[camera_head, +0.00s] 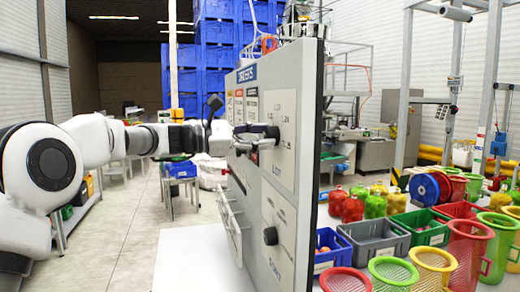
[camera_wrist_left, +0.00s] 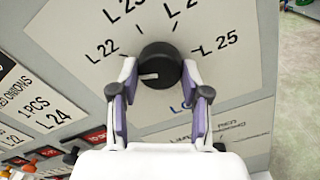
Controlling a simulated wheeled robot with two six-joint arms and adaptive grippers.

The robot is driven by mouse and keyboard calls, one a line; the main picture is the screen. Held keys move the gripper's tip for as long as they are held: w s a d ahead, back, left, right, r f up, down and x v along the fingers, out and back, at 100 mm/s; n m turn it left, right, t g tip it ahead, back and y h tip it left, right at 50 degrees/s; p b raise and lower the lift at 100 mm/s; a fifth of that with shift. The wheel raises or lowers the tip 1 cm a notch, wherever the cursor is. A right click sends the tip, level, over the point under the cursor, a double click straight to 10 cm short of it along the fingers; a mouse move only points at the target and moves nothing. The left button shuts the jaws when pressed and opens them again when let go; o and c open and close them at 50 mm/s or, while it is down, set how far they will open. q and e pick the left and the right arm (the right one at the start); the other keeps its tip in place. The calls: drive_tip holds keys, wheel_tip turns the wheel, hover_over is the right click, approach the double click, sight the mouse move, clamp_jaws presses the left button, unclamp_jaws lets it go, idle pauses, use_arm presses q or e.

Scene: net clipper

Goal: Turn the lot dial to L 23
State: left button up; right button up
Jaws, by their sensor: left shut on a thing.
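The lot dial is a round black knob (camera_wrist_left: 168,62) on a pale label plate (camera_wrist_left: 70,22) in the left wrist view. Its white mark points left, a little below the L 22 tick. L 23 is printed at the upper left, a partly cut-off label at the upper right, and L 25 at the right. My left gripper (camera_wrist_left: 158,77) has its fingers on either side of the knob, shut on it. In the head view my left gripper (camera_head: 262,134) reaches the upper panel face and largely hides the dial. My right gripper is in neither view.
The grey control panel (camera_head: 243,190) stands upright, with a second black knob (camera_head: 270,236) lower down. A sign (camera_wrist_left: 38,97) reading 1 PCS L 24 is left of the dial. Crates and colored net baskets (camera_head: 470,245) stand right of the panel.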

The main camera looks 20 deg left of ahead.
use_arm(q)
drive_tip(key=m+b, duration=0.7)
drive_tip(key=m, duration=0.3)
drive_tip(key=shift+f+m, duration=0.1)
drive_tip(key=shift+m, duration=0.3)
drive_tip(key=shift+m+b, duration=0.75)
drive_tip(key=shift+m, duration=0.45)
drive_tip(key=shift+r, duration=0.2)
drive_tip(key=o, duration=0.9)
drive_tip(key=shift+c, duration=0.2)
drive_tip(key=shift+o, duration=1.4)
drive_tip(key=shift+w, duration=0.1)
drive_tip(key=shift+w+d+f, duration=0.1)
drive_tip(key=shift+d, duration=0.05)
